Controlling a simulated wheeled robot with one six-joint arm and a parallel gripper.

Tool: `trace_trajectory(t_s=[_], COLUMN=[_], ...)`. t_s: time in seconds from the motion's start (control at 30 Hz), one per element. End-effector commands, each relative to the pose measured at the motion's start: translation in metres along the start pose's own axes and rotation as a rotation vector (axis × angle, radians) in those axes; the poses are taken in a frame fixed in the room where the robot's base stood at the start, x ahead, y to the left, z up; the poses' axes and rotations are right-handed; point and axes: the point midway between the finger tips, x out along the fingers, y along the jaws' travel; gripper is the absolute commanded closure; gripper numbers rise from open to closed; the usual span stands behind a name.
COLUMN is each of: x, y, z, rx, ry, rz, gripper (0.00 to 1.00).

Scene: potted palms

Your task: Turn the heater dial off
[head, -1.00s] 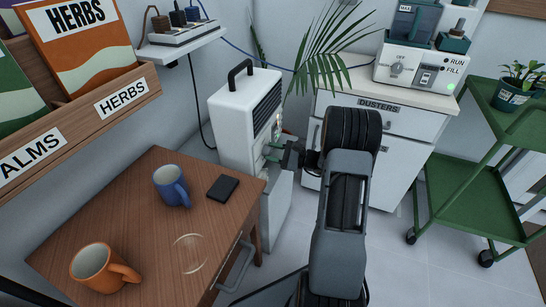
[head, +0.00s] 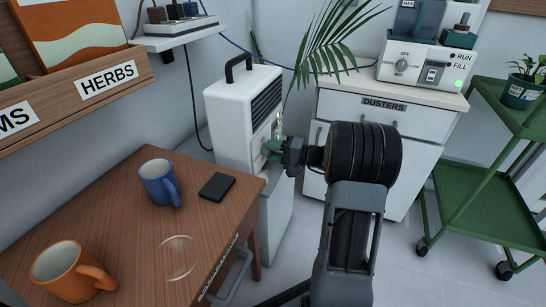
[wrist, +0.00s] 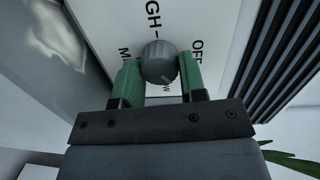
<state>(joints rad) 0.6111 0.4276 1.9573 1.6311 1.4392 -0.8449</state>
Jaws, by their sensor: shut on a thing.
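The white heater (head: 231,115) stands behind the desk, with a black top handle and a dark grille. Its grey round dial (wrist: 159,62) shows in the wrist view on the white front panel. My gripper (head: 270,147) is at the heater's front face. In the wrist view, its green fingers (wrist: 160,68) stand on either side of the dial and are shut on it. Labels around the dial include OFF at the right and parts of HIGH, M and W. A short mark on the dial lies toward the W label, which is partly hidden. In the head view the dial is hidden.
A wooden desk (head: 120,220) at the left holds a blue mug (head: 158,183), an orange mug (head: 68,270) and a black flat object (head: 217,187). A white DUSTERS cabinet (head: 395,135) and palm fronds (head: 330,35) are behind. A green cart (head: 480,190) stands right.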

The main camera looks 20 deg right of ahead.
Motion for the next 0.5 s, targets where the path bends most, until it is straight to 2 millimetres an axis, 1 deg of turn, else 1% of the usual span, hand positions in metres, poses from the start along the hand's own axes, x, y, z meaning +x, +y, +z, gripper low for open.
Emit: trace_trajectory(t_s=[0.03, 0.5], x=[0.0002, 0.0001], y=[0.0021, -0.0003], z=[0.0009, 0.0016], rx=[-0.043, -0.484], ry=[0.001, 0.023], rz=[0.006, 0.04], gripper=[0.85, 0.85])
